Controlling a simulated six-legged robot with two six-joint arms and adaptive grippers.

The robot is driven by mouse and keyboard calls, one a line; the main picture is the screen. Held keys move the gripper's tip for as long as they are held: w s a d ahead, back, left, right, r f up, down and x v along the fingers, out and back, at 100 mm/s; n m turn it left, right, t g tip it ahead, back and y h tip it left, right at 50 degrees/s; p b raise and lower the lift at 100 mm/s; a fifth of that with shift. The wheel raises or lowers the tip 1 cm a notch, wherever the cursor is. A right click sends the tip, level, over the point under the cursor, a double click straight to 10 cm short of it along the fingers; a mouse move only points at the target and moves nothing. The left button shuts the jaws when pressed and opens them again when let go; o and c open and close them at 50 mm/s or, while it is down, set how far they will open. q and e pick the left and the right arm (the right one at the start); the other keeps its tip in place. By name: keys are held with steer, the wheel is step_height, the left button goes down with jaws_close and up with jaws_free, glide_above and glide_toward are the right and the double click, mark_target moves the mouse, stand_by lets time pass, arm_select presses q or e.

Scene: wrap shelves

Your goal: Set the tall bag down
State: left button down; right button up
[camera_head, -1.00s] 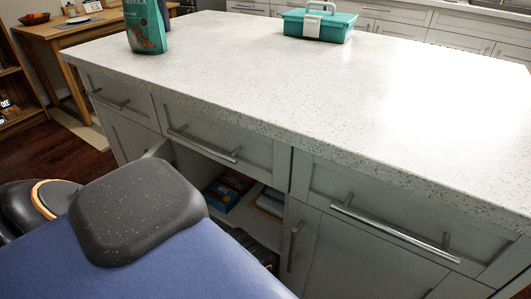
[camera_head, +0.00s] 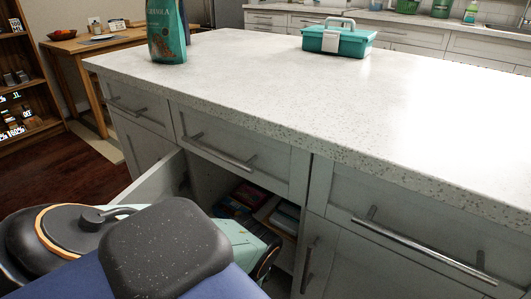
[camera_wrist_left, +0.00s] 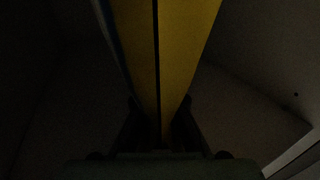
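My left gripper (camera_wrist_left: 161,118) shows in the dark left wrist view. Its fingers lie on both sides of a tall yellow thing (camera_wrist_left: 190,42) and appear shut on it. A dark line runs down the middle of the yellow thing, and its lower end is hidden between the fingers. I cannot tell whether it is the tall bag. In the head view, a tall teal granola bag (camera_head: 167,36) stands upright on the speckled white counter (camera_head: 250,85), its top cut off by the picture. Neither gripper shows in the head view.
A cabinet below the counter is open, its door (camera_head: 150,184) swung out to the left. Inside are several dim packages (camera_head: 240,198). A teal toolbox (camera_head: 338,40) stands at the counter's back. The counter's middle is clear. A wooden table (camera_head: 85,45) stands behind left.

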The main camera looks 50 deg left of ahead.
arm_select(q)
steer(key=f+b, duration=0.1)
steer(key=f, duration=0.1)
steer(key=f+b, duration=0.1)
steer(key=shift+w+a+f+b, duration=0.15)
steer(key=shift+w+f+b, duration=0.1)
steer(key=shift+b, duration=0.05)
steer(key=c, duration=2)
jaws_free()
steer(key=shift+f, duration=0.1)
steer(key=o, duration=0.5)
steer(key=shift+p+v, duration=1.8)
steer(key=shift+v, duration=4.25)
